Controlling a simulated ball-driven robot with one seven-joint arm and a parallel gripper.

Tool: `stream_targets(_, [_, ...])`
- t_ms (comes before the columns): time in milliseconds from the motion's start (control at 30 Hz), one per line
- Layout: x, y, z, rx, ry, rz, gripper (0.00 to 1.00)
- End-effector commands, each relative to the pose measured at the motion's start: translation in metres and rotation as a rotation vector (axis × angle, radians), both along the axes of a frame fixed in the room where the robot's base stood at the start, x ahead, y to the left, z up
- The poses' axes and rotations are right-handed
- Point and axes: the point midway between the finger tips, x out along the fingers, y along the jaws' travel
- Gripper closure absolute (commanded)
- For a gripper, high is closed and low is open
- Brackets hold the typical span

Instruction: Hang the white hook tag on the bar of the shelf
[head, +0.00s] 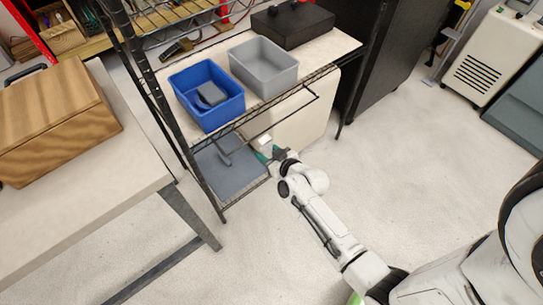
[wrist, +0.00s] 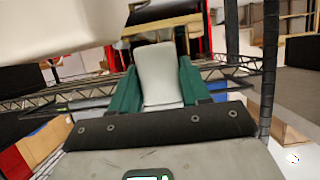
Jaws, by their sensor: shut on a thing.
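The white hook tag (wrist: 158,76) stands upright between the green fingers of my gripper (wrist: 158,92) in the wrist view. My gripper is shut on it. In the head view the tag is a small white patch (head: 264,140) just beyond my gripper (head: 269,155), in front of the shelf. The hook's shape cannot be made out. A thin dark bar (head: 299,108) juts out from the shelf's front edge in the head view, above and to the right of the tag. I cannot tell whether tag and bar touch; they look apart.
The shelf board holds a blue bin (head: 207,112) with a dark item in it, a grey bin (head: 263,68) and a black case (head: 291,24). A dark shelf post (head: 168,110) stands left of my gripper. A table (head: 75,215) with a wooden box (head: 55,120) is further left. The floor in front is clear.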

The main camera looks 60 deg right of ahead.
Motion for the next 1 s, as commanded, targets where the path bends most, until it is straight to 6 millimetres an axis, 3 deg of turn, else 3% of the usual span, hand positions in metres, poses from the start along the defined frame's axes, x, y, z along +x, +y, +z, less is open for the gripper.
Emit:
stream_targets(600, [0.043, -0.013, 0.001, 0.000, -0.001, -0.001, 0.83])
stream_targets(700, [0.042, -0.013, -0.009, 0.001, 0.000, 0.000, 0.83])
stream_targets(1000, [0.042, -0.013, -0.014, -0.001, -0.001, -0.001, 0.83])
